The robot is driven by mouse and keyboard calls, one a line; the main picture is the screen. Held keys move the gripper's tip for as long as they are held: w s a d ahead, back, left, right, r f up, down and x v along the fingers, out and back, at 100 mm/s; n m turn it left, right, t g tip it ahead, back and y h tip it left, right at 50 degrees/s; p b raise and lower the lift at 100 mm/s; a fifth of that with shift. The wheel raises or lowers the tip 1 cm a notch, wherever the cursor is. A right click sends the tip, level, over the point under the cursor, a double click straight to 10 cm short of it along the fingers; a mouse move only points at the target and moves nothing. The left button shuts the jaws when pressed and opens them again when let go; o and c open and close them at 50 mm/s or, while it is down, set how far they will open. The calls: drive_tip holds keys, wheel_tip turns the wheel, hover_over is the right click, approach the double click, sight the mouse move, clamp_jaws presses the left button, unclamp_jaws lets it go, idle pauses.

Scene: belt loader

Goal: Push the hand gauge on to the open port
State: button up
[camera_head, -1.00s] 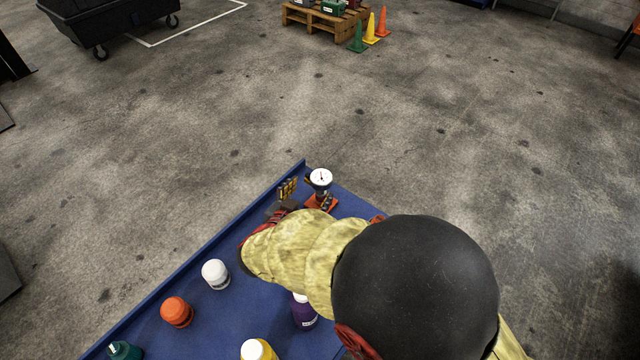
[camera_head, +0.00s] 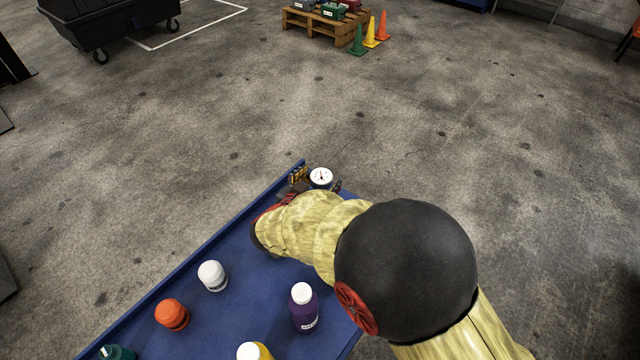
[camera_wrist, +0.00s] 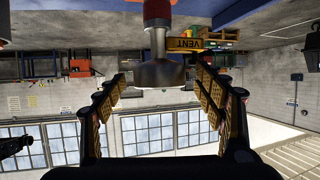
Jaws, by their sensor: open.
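The hand gauge (camera_head: 321,176) has a round white dial and shows at the far corner of the blue table (camera_head: 225,247). My gripper (camera_head: 302,178) is beside it on the left, partly hidden by my forearm. In the upside-down wrist view, a dark round gauge body (camera_wrist: 160,73) on a grey stem lies between my open fingers (camera_wrist: 161,82), with gaps on both sides. The stem meets a red-orange part (camera_wrist: 157,10). A yellow VENT tag (camera_wrist: 184,43) shows beside the stem. I cannot pick out the open port.
A white-capped purple bottle (camera_head: 304,312), an orange jar (camera_head: 172,315), a white jar (camera_head: 212,276), a yellow bottle (camera_head: 252,352) and a green one (camera_head: 117,352) stand on the table. A raised blue rim (camera_head: 200,250) runs along its left edge.

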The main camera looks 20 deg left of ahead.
drive_tip(key=shift+c, duration=0.9)
drive_tip(key=shift+r, duration=0.1)
drive_tip(key=c, duration=1.4)
